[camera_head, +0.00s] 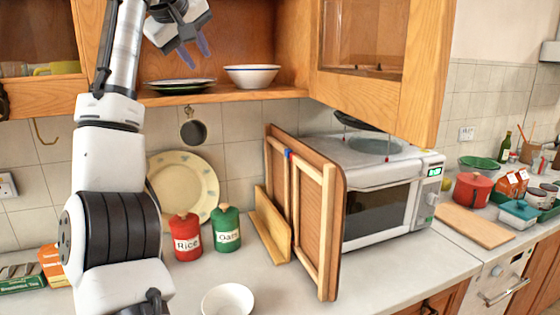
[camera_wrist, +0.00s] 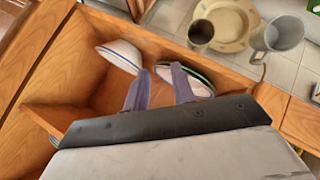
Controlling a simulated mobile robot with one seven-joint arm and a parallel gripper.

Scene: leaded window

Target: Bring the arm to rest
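My gripper (camera_head: 193,52) is raised in front of the open wall cabinet, above its lower shelf. In the wrist view its two purple fingers (camera_wrist: 160,70) stand apart with nothing held between them. A white bowl (camera_head: 252,76) rests on the shelf to the right of the gripper; it also shows in the wrist view (camera_wrist: 121,54). Dark-rimmed plates (camera_head: 180,86) lie on the shelf below the gripper, and one finger partly covers them in the wrist view (camera_wrist: 198,88). My arm rises along the left of the head view.
The cabinet door (camera_head: 375,75) stands open at right. A dark cup (camera_head: 193,131) and a mug (camera_wrist: 280,36) hang below the shelf. The counter holds red (camera_head: 186,237) and green (camera_head: 226,230) canisters, a white bowl (camera_head: 228,299), a wooden rack (camera_head: 312,215) and a microwave (camera_head: 385,190).

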